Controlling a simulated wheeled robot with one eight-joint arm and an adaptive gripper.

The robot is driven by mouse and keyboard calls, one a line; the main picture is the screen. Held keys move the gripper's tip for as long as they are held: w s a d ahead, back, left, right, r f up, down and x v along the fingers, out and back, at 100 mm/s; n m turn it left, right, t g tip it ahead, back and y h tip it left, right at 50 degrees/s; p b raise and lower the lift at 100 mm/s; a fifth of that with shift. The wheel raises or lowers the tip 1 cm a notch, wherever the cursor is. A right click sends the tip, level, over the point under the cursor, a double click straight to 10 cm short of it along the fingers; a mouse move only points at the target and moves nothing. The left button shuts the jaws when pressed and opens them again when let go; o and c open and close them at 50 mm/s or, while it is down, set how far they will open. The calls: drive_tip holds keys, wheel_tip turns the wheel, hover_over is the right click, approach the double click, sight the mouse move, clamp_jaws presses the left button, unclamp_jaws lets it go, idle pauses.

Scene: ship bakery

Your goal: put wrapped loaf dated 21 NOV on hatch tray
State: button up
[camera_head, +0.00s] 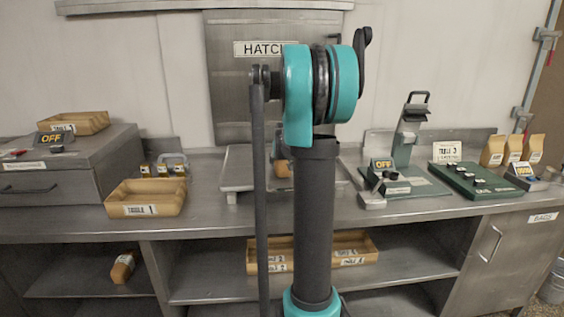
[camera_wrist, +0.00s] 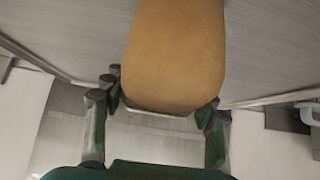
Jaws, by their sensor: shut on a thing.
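My gripper (camera_wrist: 163,108) is shut on a tan-brown loaf (camera_wrist: 174,50), with a finger on each side of it. No date label shows on the face I see. In the head view my arm hides the gripper. A small tan patch beside my arm (camera_head: 283,168), low in front of the hatch, looks like the held loaf. A grey metal tray (camera_head: 238,172) lies on the counter below the hatch (camera_head: 230,95), partly hidden by my arm. I cannot tell whether the loaf touches the tray.
A tan bin marked TABLE 1 (camera_head: 145,198) and small jars (camera_head: 162,170) stand left of the tray. A green-based device (camera_head: 405,180) and a green board (camera_head: 480,180) stand right. Another loaf (camera_head: 123,267) lies on the lower left shelf. Tan bins (camera_head: 350,250) sit on the middle shelf.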

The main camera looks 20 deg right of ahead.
drive_tip(key=o, duration=1.3)
drive_tip(key=shift+f, duration=0.1)
drive_tip(key=v, duration=1.2)
